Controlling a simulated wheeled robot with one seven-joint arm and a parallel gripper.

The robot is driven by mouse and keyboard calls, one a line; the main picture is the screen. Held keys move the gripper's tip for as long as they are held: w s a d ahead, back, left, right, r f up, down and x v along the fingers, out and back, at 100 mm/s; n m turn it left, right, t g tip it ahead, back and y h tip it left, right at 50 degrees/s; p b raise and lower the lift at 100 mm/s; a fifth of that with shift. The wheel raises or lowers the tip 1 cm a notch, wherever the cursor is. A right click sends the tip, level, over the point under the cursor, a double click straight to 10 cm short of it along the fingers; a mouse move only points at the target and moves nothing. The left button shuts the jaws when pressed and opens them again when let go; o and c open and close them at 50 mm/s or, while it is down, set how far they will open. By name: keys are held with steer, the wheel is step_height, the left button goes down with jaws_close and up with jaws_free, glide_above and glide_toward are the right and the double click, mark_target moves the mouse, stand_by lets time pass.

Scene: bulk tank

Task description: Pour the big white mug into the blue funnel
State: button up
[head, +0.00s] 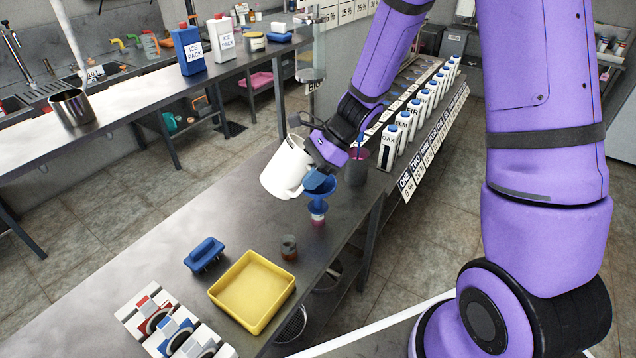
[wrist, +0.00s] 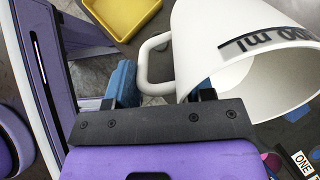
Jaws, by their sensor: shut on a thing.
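The big white mug (head: 284,170) is in my gripper (head: 312,163), off the bench and leaning in the head view. In the wrist view the mug (wrist: 215,45) shows dark "ml" lettering, its handle (wrist: 141,62) and part of its pale inside; no liquid is visible there. My gripper (wrist: 160,92) is shut on the mug at its handle side. The blue funnel (head: 317,206) stands upright on a small container with pinkish contents (head: 318,221), just right of and below the mug. My gripper partly hides the funnel's top.
A dark grey cup (head: 357,168) stands close behind the funnel. A small brown jar (head: 289,247), a yellow tray (head: 252,291) and a blue brush (head: 204,254) lie nearer. Several labelled white bottles (head: 404,120) line the rack behind. The bench left of the mug is clear.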

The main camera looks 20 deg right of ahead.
steer(key=shift+d+f+y+p, duration=0.25)
steer(key=shift+f+y+p, duration=0.2)
steer(key=shift+y, duration=0.65)
steer(key=shift+d+f+y+p, duration=0.3)
steer(key=shift+y+p, duration=0.25)
steer(key=shift+y, duration=0.55)
stand_by(4.9)
steer(key=shift+a, duration=0.1)
steer(key=shift+a+r+h, duration=0.25)
steer(key=shift+r+h, duration=0.15)
steer(key=shift+h, duration=0.4)
steer(key=h, duration=0.2)
steer(key=r+h, duration=0.1)
steer(key=shift+a, duration=0.25)
